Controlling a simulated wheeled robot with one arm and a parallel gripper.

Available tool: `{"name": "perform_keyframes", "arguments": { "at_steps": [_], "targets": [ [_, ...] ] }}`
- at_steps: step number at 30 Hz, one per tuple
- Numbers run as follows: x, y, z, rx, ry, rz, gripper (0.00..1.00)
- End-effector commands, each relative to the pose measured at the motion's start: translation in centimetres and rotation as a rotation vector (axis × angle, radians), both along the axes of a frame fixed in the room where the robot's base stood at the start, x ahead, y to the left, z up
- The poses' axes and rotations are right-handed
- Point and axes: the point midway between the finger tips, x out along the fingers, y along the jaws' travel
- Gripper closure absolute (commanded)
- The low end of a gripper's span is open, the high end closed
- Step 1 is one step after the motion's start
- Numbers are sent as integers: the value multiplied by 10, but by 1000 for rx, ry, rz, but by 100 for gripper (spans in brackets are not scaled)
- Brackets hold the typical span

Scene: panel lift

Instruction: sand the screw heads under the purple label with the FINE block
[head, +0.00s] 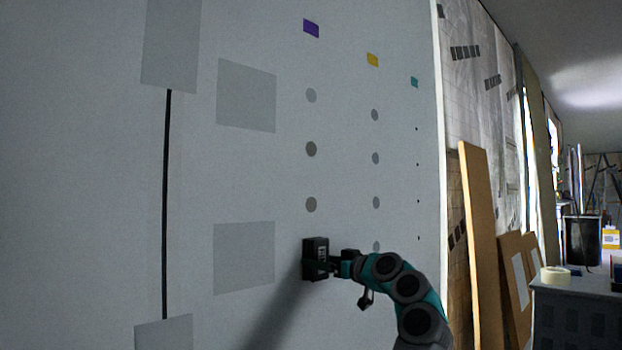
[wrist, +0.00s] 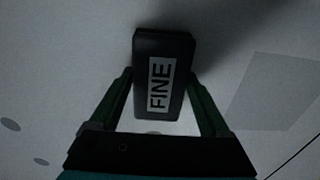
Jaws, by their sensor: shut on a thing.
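The purple label (head: 311,28) is high on the pale wall panel (head: 80,180). Below it, grey round patches run down in a column, the top one (head: 311,95), the middle one (head: 311,149) and a lower one (head: 311,204). The dark FINE block (head: 314,246) is at the panel just below the lower patch. It hides the panel behind it. My gripper (head: 331,264) is shut on the block. I cannot tell whether the block touches the panel.
A yellow label (head: 372,60) heads a column of grey patches to the right. A teal label (head: 414,82) heads a column of small dark dots. Grey squares (head: 244,258) and a black vertical line are left. Boards (head: 480,240) lean beyond the panel; a cart (head: 575,310) stands lower right.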

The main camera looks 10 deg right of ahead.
Motion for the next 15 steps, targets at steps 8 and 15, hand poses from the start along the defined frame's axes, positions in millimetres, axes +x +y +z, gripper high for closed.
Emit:
{"name": "perform_keyframes", "arguments": {
  "at_steps": [8, 15],
  "targets": [
    [0, 1, -33, -2, 5, 0, 77],
    [-2, -1, -43, -1, 0, 0, 77]
  ]
}}
